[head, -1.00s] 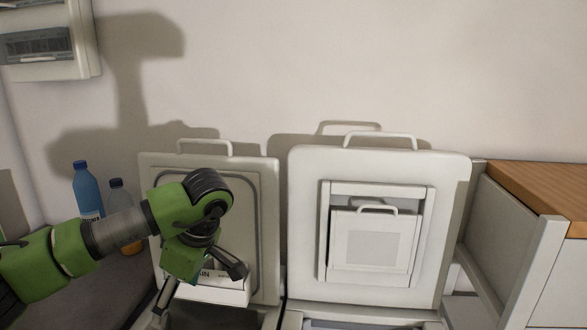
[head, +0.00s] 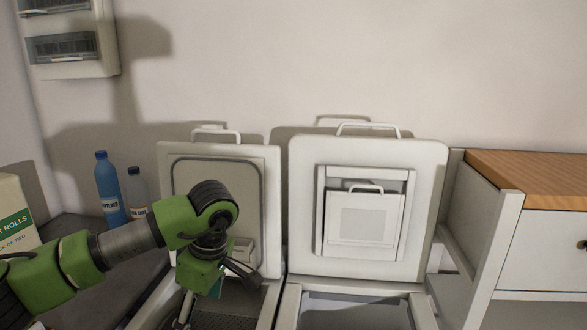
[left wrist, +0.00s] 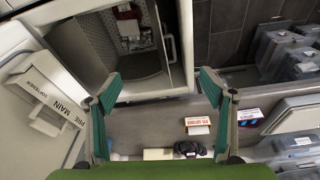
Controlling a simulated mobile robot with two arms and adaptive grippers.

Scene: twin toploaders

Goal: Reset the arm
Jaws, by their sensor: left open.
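My left arm, green and dark grey, comes in from the left in the head view. Its gripper (head: 215,292) points down over the opening of the left toploader, whose white lid (head: 262,170) stands raised against the wall. In the left wrist view the gripper (left wrist: 158,77) has its two teal-padded fingers spread wide with nothing between them. Beyond the fingers is an open tub (left wrist: 88,48) with some red and white items (left wrist: 127,25) inside. A white dispenser drawer marked "PRE MAIN" (left wrist: 55,88) is left of the fingers. My right gripper is in neither view.
The right toploader's raised lid (head: 305,215) stands close beside the left one. Blue (head: 108,185) and clear (head: 137,190) bottles and a paper-roll pack (head: 14,215) stand at left. A wood-topped cabinet (head: 540,235) is at right. Small boxes (left wrist: 197,125) lie low in the wrist view.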

